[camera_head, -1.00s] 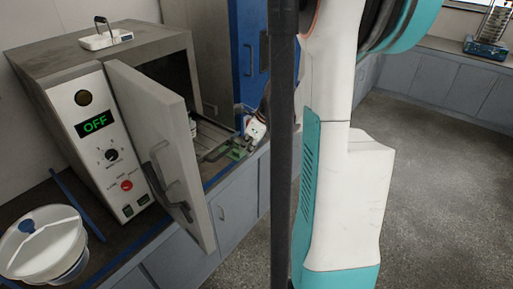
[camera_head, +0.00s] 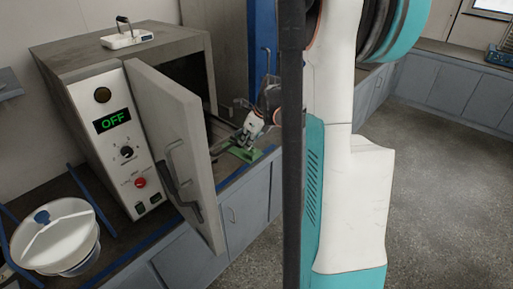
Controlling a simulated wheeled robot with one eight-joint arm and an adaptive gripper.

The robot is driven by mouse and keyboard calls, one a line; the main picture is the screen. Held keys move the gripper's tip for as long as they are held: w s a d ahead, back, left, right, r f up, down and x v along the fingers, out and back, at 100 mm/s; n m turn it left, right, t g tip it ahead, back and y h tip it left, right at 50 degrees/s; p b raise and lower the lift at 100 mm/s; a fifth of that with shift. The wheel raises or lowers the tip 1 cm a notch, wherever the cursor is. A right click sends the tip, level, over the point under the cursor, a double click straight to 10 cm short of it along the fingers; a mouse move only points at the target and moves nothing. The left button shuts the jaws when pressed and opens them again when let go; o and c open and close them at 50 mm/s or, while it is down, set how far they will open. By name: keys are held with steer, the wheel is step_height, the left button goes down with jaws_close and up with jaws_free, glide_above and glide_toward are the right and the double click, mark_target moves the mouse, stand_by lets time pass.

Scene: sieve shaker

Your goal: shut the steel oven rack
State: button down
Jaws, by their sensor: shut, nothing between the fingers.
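The oven (camera_head: 88,70) is a grey box with an "OFF" display, and its door (camera_head: 178,135) stands wide open toward me. The steel rack (camera_head: 222,131) shows only as a thin strip at the right of the door, low in the oven mouth. The door hides most of it, so I cannot tell how far out it is. My gripper (camera_head: 246,147) is shut and empty, pointing down just right of the rack strip. It is small here, and I cannot tell whether it touches the rack.
A green piece (camera_head: 243,154) lies on the bench below my gripper. A lidded white bowl (camera_head: 54,236) stands at the front left, and a small white device (camera_head: 127,38) sits on the oven. A blue upright panel (camera_head: 262,45) stands behind. Open floor lies to the right.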

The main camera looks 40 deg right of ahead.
steer(key=w, duration=0.8)
steer(key=w+a, duration=0.1)
steer(key=w, duration=0.8)
steer(key=w+a, duration=0.1)
steer(key=w, duration=0.7)
steer(key=shift+w, duration=0.4)
steer(key=shift+r, duration=0.1)
